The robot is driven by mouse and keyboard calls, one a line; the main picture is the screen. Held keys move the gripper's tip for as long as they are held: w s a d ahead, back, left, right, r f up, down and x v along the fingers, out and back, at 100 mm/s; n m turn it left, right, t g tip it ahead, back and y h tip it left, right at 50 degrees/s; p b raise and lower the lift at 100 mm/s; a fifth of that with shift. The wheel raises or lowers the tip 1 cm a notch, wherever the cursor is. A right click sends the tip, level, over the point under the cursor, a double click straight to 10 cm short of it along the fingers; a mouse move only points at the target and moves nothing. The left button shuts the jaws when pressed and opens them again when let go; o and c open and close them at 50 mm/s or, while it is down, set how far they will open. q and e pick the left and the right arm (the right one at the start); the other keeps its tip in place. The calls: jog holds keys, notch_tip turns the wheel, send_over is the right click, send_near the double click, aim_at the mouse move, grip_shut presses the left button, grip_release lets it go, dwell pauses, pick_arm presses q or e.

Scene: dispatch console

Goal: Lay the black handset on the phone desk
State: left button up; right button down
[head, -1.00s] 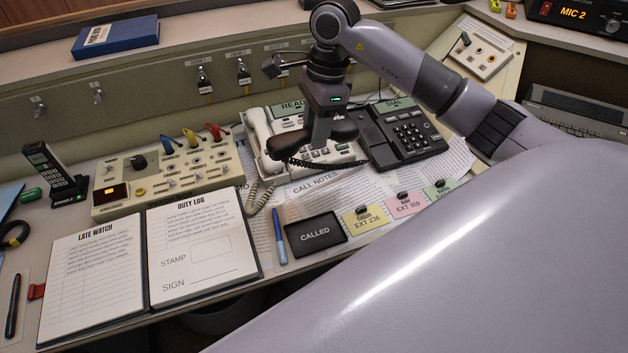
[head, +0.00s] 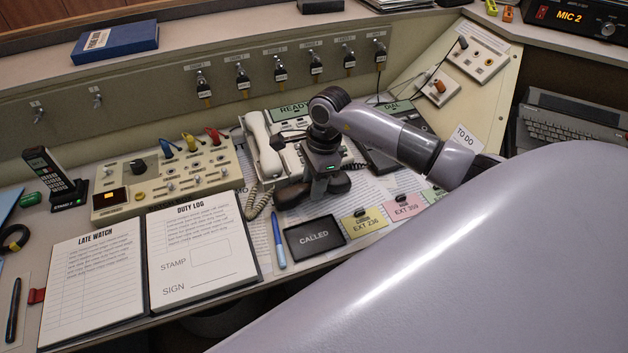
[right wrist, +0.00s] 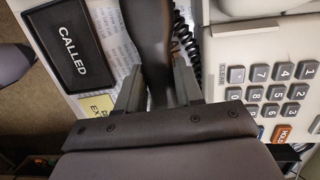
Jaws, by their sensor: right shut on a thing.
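The black handset (head: 289,197) is in my right gripper (head: 318,188), low over the sheets on the phone desk (head: 30,222). The handset lies crosswise behind the CALLED pad and in front of the white phone. I cannot tell whether it touches the desk. The right wrist view shows the handset (right wrist: 150,35) between the fingers of the right gripper (right wrist: 158,90), with its coiled cord beside it. The black phone base is mostly hidden behind my right arm in the head view. My left gripper is not in view.
The CALLED pad (head: 314,237) and a blue pen (head: 278,240) lie close in front. The white phone's handset (head: 265,145) rests behind on the left. Coloured EXT cards (head: 364,222) lie to the right. The open duty log (head: 200,250) fills the desk on the left.

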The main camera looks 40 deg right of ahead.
jog(key=c, duration=0.7)
grip_release()
jog(key=shift+f, duration=0.1)
jog(key=shift+c, duration=0.2)
jog(key=shift+r, duration=0.45)
notch_tip(320, 180, up, 11)
jog(key=d, duration=0.1)
jog(key=shift+s+d+r+b, duration=0.15)
jog(key=shift+s+d+b, duration=0.05)
jog(key=shift+d+b, duration=0.25)
